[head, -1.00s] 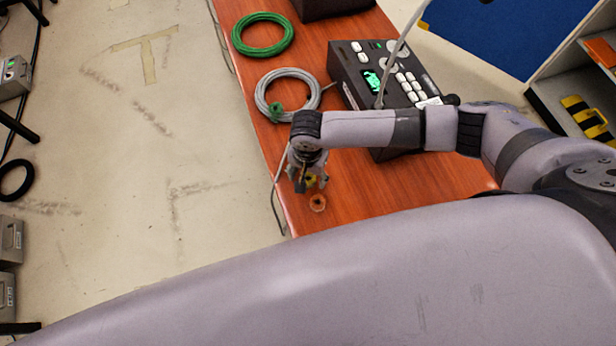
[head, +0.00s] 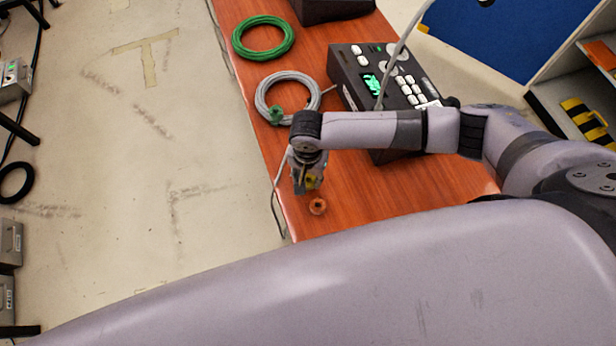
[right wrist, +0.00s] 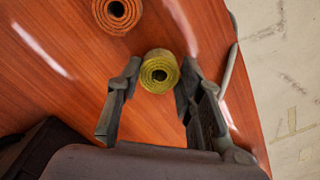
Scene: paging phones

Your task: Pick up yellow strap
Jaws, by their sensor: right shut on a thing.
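The yellow strap (right wrist: 159,72) is a small rolled coil. In the right wrist view it sits between the fingertips of my right gripper (right wrist: 156,88), which is shut on it. In the head view the strap (head: 311,182) shows as a small yellow spot at the tips of my right gripper (head: 306,183), low over the near left part of the wooden table (head: 430,186). I cannot tell whether the strap still touches the table. My left gripper is not in view.
An orange rolled strap (head: 318,206) lies close by, also in the right wrist view (right wrist: 117,14). A grey cable coil (head: 262,98), a green coil (head: 236,42) and a black paging phone (head: 350,88) stand farther back. The table's left edge is close.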

